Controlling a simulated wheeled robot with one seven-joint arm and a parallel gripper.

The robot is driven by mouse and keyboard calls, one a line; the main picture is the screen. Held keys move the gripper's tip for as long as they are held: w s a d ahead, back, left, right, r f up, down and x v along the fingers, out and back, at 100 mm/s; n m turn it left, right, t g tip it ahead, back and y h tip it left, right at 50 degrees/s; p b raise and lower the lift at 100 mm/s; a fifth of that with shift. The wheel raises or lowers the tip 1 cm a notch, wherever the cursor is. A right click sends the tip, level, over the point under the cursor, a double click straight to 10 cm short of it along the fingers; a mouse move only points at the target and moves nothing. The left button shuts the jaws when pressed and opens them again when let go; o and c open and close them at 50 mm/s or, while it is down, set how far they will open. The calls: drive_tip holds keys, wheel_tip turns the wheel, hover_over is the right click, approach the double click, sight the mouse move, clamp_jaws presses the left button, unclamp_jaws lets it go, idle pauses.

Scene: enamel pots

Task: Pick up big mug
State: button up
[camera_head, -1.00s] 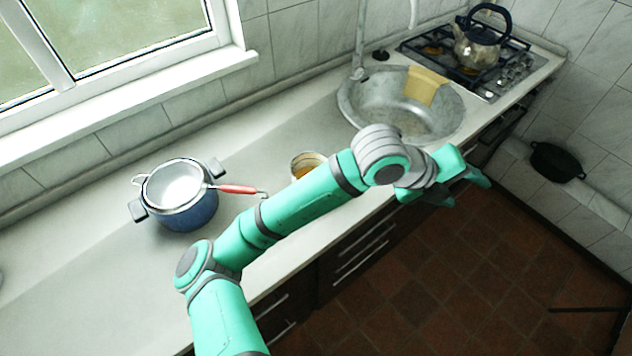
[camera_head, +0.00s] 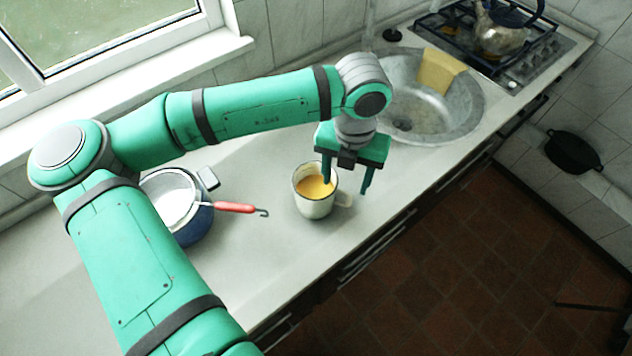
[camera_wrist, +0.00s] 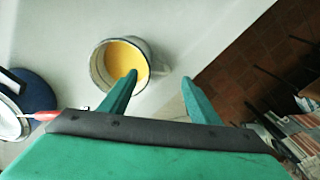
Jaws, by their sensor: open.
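The big mug (camera_head: 312,207) is a white enamel mug with a yellow-orange content, upright on the grey counter, its handle toward the right. It also shows in the wrist view (camera_wrist: 98,66), above the fingers. My gripper (camera_head: 347,190) is open and empty, pointing down over the right side of the mug. In the head view one finger overlaps the mug's opening and the other is to the right of the handle. In the wrist view (camera_wrist: 160,77) the left fingertip overlaps the mug's opening. I cannot tell if it touches the mug. The handle is mostly hidden in the wrist view.
A blue pot (camera_head: 192,228) with a sieve (camera_head: 168,196) on it stands left of the mug, the sieve's red handle (camera_head: 235,207) reaching toward the mug. The sink (camera_head: 465,112) with a yellow cloth (camera_head: 438,70) is at the right. The counter's front edge lies close by.

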sight(346, 193)
drive_tip(key=f, duration=0.5)
drive_tip(key=shift+s+d, duration=0.25)
drive_tip(key=shift+s, duration=0.05)
drive_tip(key=shift+w+a+f, duration=0.15)
drive_tip(key=shift+f, duration=1.15)
drive_tip(key=shift+w+a+f, duration=0.15)
drive_tip(key=shift+f, duration=1.1)
drive_tip(key=shift+c, duration=0.3)
clamp_jaws()
